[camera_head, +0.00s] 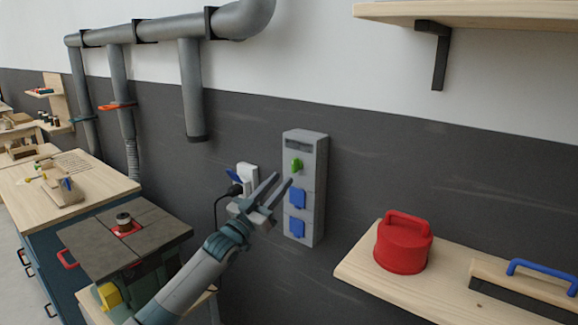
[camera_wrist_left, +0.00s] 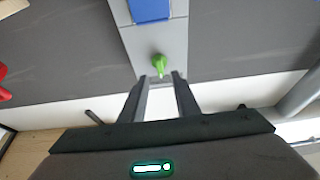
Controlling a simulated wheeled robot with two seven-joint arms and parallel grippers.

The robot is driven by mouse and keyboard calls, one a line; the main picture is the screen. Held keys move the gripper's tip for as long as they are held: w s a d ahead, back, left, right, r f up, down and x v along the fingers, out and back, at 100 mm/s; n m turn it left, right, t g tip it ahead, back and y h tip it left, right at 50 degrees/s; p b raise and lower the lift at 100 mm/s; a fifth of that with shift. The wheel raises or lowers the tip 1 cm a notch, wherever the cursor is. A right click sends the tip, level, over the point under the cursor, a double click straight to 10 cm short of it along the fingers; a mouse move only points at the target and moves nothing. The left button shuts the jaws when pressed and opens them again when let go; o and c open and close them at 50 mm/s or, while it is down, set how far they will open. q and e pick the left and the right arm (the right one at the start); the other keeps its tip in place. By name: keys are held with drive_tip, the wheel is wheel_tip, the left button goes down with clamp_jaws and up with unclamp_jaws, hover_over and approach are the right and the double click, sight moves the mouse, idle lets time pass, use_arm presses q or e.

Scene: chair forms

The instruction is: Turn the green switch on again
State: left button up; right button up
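The green switch (camera_head: 297,164) is a small knob near the top of a grey wall box (camera_head: 321,185), above two blue socket covers (camera_head: 297,198). My left gripper (camera_head: 284,182) is open and empty, just in front of and to the lower left of the switch in the head view. In the left wrist view the green switch (camera_wrist_left: 158,63) lies just beyond the gap between the open fingertips (camera_wrist_left: 161,76), apart from them. A blue cover (camera_wrist_left: 150,10) shows at that view's top. My right gripper is not in view.
A white socket with a black plug (camera_head: 236,189) and cable is on the wall left of the box. A wooden shelf (camera_head: 365,270) at right holds a red container (camera_head: 403,245). A machine table (camera_head: 85,248) stands at lower left. Another shelf (camera_head: 500,12) is above.

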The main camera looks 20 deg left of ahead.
sight(292, 167)
use_arm(q)
drive_tip(key=p+x, duration=0.1)
drive_tip(key=x, duration=0.4)
drive_tip(key=shift+w+d+r+p, duration=0.1)
drive_tip(key=shift+w+r+p, duration=0.05)
drive_tip(key=shift+w+p, duration=0.15)
drive_tip(key=shift+c, duration=0.2)
clamp_jaws()
